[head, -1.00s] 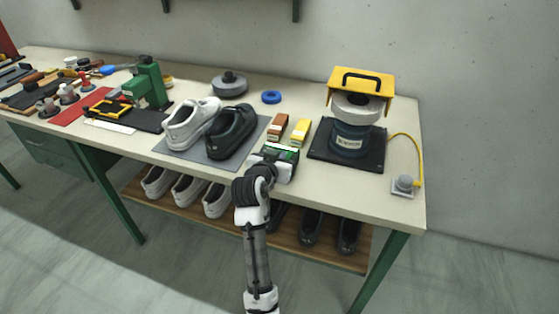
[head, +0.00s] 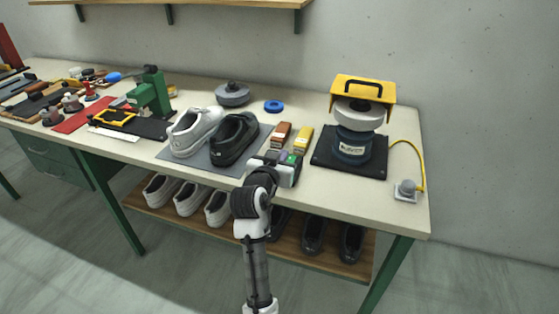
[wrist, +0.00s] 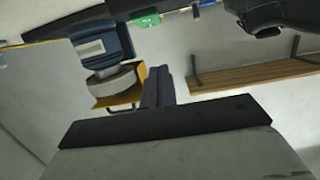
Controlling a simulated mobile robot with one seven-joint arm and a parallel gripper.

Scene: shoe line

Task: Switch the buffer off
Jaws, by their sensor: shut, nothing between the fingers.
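The buffer (head: 353,146) stands at the right of the bench on a black base plate, with a grey wheel (head: 358,115) under a yellow hood (head: 363,89). A grey switch box with a round knob (head: 406,188) sits at the bench's front right corner, joined by a yellow cable. I cannot tell whether the wheel turns. My gripper (head: 284,161) is over the front edge of the bench, left of the buffer and well apart from the switch. Its dark fingers (wrist: 158,87) show closed together and empty in the wrist view, where the buffer (wrist: 104,44) appears upside down.
A brown box (head: 280,135) and a yellow box (head: 302,138) lie just behind my gripper. A white shoe (head: 194,132) and a black shoe (head: 234,138) stand on a grey mat to the left. Bare bench top lies between the buffer plate and the front edge.

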